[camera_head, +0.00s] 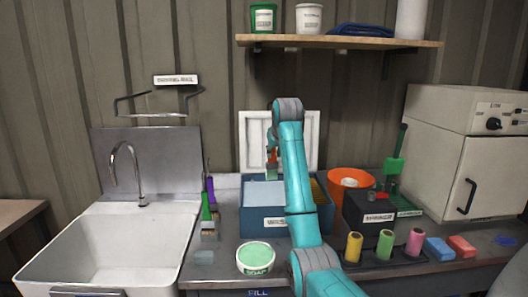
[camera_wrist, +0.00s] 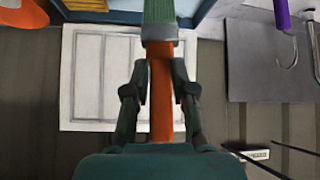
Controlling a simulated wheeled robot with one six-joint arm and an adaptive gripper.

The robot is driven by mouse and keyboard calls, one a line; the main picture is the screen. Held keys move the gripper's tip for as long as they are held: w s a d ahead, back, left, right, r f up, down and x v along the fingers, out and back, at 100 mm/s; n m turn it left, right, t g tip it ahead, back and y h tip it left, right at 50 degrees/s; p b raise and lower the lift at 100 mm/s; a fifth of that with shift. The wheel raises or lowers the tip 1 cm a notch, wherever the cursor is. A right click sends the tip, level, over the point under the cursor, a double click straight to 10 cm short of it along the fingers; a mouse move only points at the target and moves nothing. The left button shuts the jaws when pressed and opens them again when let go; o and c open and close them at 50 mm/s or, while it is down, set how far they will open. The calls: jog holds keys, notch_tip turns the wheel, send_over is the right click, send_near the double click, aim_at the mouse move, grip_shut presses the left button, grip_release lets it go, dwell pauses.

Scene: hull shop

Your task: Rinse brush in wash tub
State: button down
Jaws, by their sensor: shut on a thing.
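My gripper (camera_wrist: 160,88) is shut on the orange handle of a brush (camera_wrist: 162,110). The brush's grey ferrule and green head (camera_wrist: 160,14) point toward the top of the wrist view. In the head view, a small part of the orange handle (camera_head: 273,154) shows beside my arm at the back of the bench. A blue tub (camera_head: 248,221) with a front label stands below, with a pale section and a yellowish section inside. My arm crosses in front of it. Whether the brush head touches anything in the tub is hidden.
A white sink (camera_head: 110,245) stands left. Green and purple brushes (camera_head: 207,205) stand beside it. A soap dish (camera_head: 256,258) sits in front of the tub. An orange bucket (camera_head: 350,184), a dark box (camera_head: 370,212) and coloured spools crowd the right. A shelf (camera_head: 340,42) hangs above.

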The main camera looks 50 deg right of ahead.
jog(key=shift+w+a+f, duration=0.1)
jog(key=shift+a+f, duration=0.05)
jog(key=shift+f, duration=0.45)
jog(key=shift+w+a+f, duration=0.1)
jog(key=shift+a+f, duration=0.05)
jog(key=shift+f, duration=0.4)
notch_tip(320, 180, down, 12)
dwell(0.4)
jog(key=shift+f, duration=0.15)
dwell(1.2)
jog(key=shift+r, duration=6.6)
